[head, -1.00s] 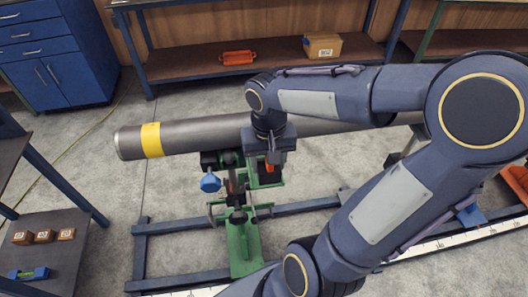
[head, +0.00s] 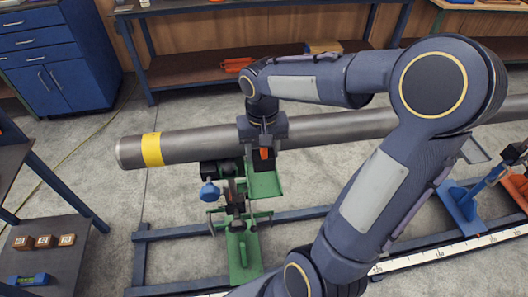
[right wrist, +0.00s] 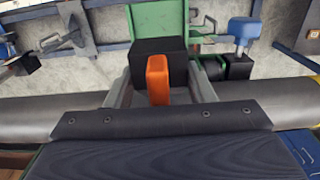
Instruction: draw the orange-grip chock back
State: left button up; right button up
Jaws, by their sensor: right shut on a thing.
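The chock is a black block with an upright orange grip. In the right wrist view the orange grip (right wrist: 158,80) stands between the two fingers, in front of the black block (right wrist: 150,50). In the head view the orange grip (head: 264,153) shows just below my right gripper (head: 264,142). My right gripper is shut on the orange grip, close against the near side of the grey pipe (head: 190,140). The chock's block is mostly hidden in the head view, above a green bracket (head: 265,185). My left gripper is not in view.
A blue floor frame (head: 180,232) surrounds the stand. A blue support (head: 462,208) stands at right.

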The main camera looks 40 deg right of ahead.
jog(key=b, duration=0.5)
send_over(263, 178)
jog(key=shift+f, duration=3.4)
jog(key=shift+f+b, duration=0.3)
jog(key=shift+b, duration=0.1)
jog(key=shift+r, duration=0.15)
jog(key=o, duration=1.2)
jog(key=shift+c, duration=0.2)
jog(key=shift+s, duration=0.1)
jog(key=shift+r, duration=0.1)
jog(key=shift+r+p, duration=3.1)
jog(key=shift+r, duration=0.35)
